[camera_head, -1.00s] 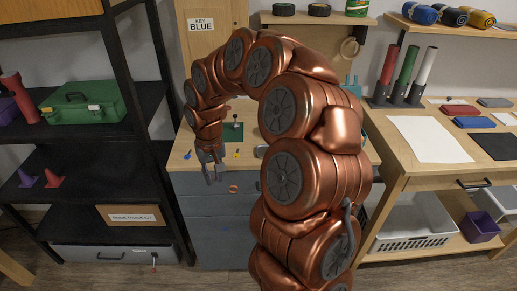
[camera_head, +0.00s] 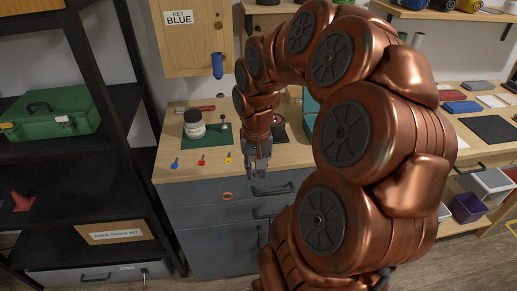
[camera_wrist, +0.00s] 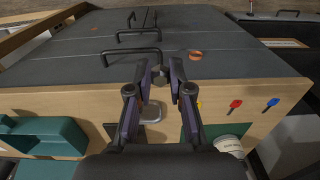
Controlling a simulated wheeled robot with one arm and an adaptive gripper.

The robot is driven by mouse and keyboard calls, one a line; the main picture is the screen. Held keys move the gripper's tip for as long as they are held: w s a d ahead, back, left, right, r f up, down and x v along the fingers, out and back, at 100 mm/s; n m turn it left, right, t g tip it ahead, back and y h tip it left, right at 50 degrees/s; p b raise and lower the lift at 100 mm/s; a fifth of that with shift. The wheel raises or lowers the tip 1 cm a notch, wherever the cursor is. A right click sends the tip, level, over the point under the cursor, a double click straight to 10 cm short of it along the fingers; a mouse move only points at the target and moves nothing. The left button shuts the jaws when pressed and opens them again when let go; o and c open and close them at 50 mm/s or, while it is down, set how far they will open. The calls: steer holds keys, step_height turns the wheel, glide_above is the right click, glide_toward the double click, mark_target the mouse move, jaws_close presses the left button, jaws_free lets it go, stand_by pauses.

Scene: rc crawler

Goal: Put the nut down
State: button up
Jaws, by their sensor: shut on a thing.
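My gripper (camera_head: 257,176) hangs by the front edge of the wooden workbench (camera_head: 290,157), to the right of the yellow key. In the wrist view, my gripper (camera_wrist: 160,72) has its two fingers closed on a small grey nut (camera_wrist: 160,77). The nut is held between the fingertips, partly covered by them. In the head view it is too small to make out. A small silver tray-like piece (camera_wrist: 151,114) lies on the bench top under the fingers.
Blue (camera_head: 175,163), red (camera_head: 201,160) and yellow (camera_head: 228,158) keys lie along the bench front. A white jar (camera_head: 194,128) stands on a green mat (camera_head: 207,142). A teal object (camera_wrist: 45,135) stands on the bench. Drawers with handles (camera_head: 272,189) are below.

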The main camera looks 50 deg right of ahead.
steer(key=w+d+p, duration=0.1)
steer(key=w+d, duration=0.2)
steer(key=w+d+f+p, duration=0.1)
steer(key=w+d, duration=0.2)
steer(key=d, duration=0.1)
steer(key=w+d+p, duration=0.1)
steer(key=w+d, duration=0.2)
steer(key=d, duration=0.1)
steer(key=shift+d+f+p, duration=0.2)
steer(key=shift+p, duration=0.1)
step_height(320, 180, down, 3)
steer(key=shift+s+f+p, duration=0.1)
steer(key=shift+s+p, duration=0.05)
steer(key=shift+p, duration=0.5)
steer(key=shift+f, duration=0.15)
steer(key=shift+f+b, duration=0.25)
steer(key=shift+b, duration=0.05)
steer(key=o, duration=0.5)
steer(key=shift+r, duration=0.1)
